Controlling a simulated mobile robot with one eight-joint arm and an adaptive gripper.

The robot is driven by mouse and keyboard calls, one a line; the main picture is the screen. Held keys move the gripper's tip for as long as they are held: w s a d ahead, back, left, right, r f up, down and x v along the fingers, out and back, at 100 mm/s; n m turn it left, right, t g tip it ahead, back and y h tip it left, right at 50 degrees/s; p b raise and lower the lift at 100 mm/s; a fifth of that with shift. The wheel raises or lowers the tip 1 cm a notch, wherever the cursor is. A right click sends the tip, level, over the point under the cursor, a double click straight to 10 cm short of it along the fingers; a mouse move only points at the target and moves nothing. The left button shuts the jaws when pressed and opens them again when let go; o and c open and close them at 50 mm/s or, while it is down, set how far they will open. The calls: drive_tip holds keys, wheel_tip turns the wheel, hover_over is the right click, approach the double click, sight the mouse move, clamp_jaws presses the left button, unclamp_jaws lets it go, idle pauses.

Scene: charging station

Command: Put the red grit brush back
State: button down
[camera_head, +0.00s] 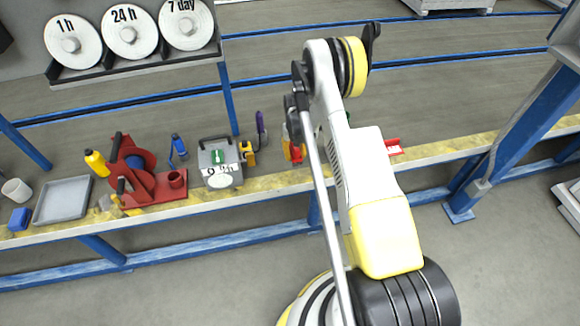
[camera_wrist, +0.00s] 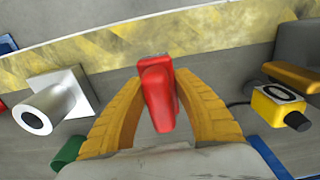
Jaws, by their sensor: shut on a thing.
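The red grit brush (camera_wrist: 158,95) is between the two orange-yellow fingers of my gripper (camera_wrist: 158,105) in the wrist view. The fingers are shut on it from both sides, and its red body points up toward the bench's worn yellow edge. In the head view my gripper (camera_head: 294,150) is over the bench, right of the grey box, with a bit of red at its tip. My arm partly hides this spot. I cannot tell whether the brush touches the bench.
A silver tube with a square flange (camera_wrist: 52,105) and a green thing (camera_wrist: 68,152) lie left in the wrist view. A yellow meter (camera_wrist: 278,105) is at right. The grey box (camera_head: 220,166), a red stand (camera_head: 150,185) and a grey tray (camera_head: 62,200) are on the bench (camera_head: 440,152).

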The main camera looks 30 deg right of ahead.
sight(290, 166)
drive_tip(key=shift+w+a+f, duration=0.55)
drive_tip(key=shift+w+a, duration=0.05)
drive_tip(key=shift+a, duration=0.05)
wheel_tip(290, 166, down, 4)
drive_tip(key=b, duration=0.2)
drive_tip(key=shift+b, duration=0.3)
drive_tip(key=c, duration=1.1)
unclamp_jaws()
drive_tip(key=shift+o, duration=0.2)
drive_tip(key=shift+f, duration=0.1)
